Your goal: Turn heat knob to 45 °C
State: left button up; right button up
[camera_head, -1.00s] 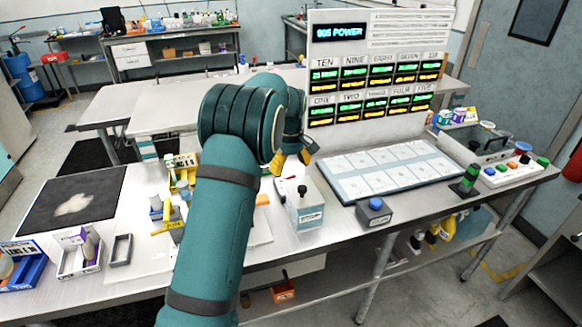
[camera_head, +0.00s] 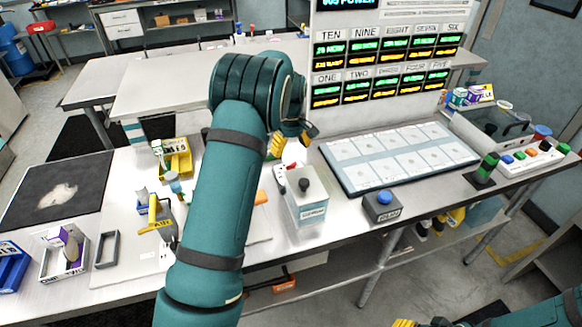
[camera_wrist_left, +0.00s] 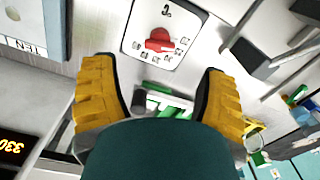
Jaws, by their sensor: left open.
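The heat knob is a red knob (camera_wrist_left: 160,39) on a white dial plate (camera_wrist_left: 184,22) with small markings around it. The markings are too small and blurred to read. In the head view the red knob (camera_head: 291,167) shows small, behind a white box with a black-topped post. My left gripper (camera_head: 292,141) is open above the knob area. In the wrist view its two yellow fingers (camera_wrist_left: 157,66) are spread apart, with the knob beyond their tips and not touched. Part of my right gripper (camera_head: 422,322) shows at the bottom edge; its jaws are mostly cut off.
The white box (camera_head: 308,208) stands just in front of the knob. A blue button box (camera_head: 384,207) and a flat panel of cards (camera_head: 398,156) are to the right. A tall display board (camera_head: 385,75) rises behind. Small trays and a yellow-handled item (camera_head: 160,218) lie left.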

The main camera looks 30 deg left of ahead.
aim_at(291, 164)
pick_arm(q)
notch_tip(291, 164, down, 8)
dwell(0.4)
jog(key=c, duration=1.2)
